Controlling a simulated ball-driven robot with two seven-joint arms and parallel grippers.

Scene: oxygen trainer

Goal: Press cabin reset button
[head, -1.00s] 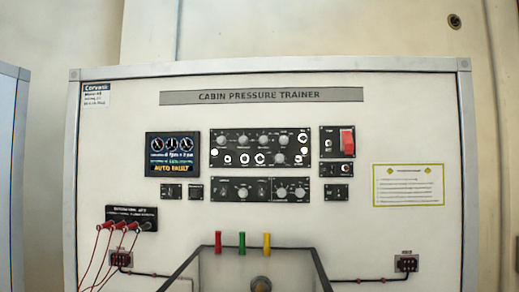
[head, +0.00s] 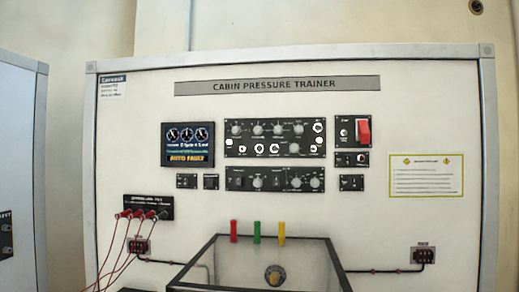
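The cabin pressure trainer panel (head: 400,110) faces me, upright and white with a grey frame. A dark display (head: 188,145) at its left shows gauges and the words AUTO FAULT. A black control unit (head: 275,137) with knobs and round white buttons is in the middle, with a second knob unit (head: 275,179) below it. A small black module (head: 352,131) with a red guard or switch is to the right. Small modules sit beneath. The lettering is too small to tell which button is the cabin reset. Neither gripper is in view.
A clear dark-edged box (head: 262,262) stands at the panel's lower middle, with red, green and yellow pegs above it. Red leads hang from a black jack strip (head: 147,207) at left. Another panel (head: 18,150) stands at the far left. A yellow-edged notice (head: 426,176) is at right.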

